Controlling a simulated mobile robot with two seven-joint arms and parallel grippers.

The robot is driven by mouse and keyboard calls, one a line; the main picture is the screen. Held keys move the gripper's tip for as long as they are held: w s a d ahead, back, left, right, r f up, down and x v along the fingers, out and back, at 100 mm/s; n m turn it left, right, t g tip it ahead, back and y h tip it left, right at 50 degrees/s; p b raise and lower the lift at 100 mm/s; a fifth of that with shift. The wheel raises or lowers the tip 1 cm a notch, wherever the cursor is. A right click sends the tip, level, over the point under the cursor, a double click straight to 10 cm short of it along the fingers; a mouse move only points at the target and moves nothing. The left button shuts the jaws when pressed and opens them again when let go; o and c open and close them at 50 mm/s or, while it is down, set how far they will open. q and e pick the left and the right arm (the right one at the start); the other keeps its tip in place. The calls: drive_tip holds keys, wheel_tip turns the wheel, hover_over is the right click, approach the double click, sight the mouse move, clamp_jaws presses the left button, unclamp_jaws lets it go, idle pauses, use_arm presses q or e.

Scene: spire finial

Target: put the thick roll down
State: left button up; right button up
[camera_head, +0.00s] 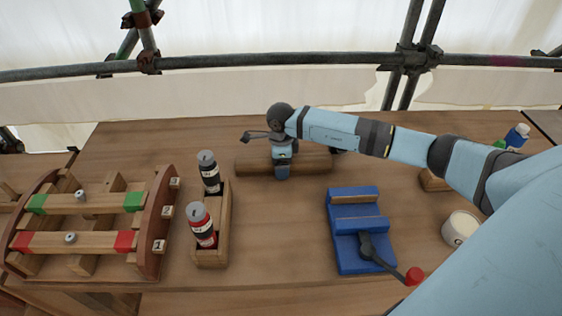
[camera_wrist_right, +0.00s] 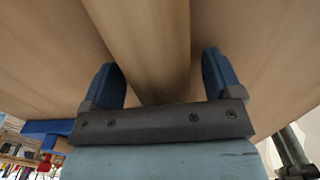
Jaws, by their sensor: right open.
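The thick roll (camera_head: 312,164) is a plain brown wooden cylinder lying lengthwise left to right on the table, behind the blue vise. My right gripper (camera_head: 282,172) points down over its middle and hides part of it. In the right wrist view the roll (camera_wrist_right: 150,35) runs between the two blue fingers of the open gripper (camera_wrist_right: 160,70). A gap shows on both sides, so the fingers stand astride it without clamping. My left gripper is not in view.
A wooden holder (camera_head: 212,255) with a black-labelled bottle (camera_head: 210,174) and a red-labelled bottle (camera_head: 202,226) stands left of centre. A rack with red and green marked bars (camera_head: 90,203) is at far left. The blue vise (camera_head: 345,255) and a white cup (camera_head: 459,228) are right.

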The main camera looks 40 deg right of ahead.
wheel_tip(320, 180, up, 12)
drive_tip(key=shift+r, duration=0.15)
idle(0.3)
idle(0.4)
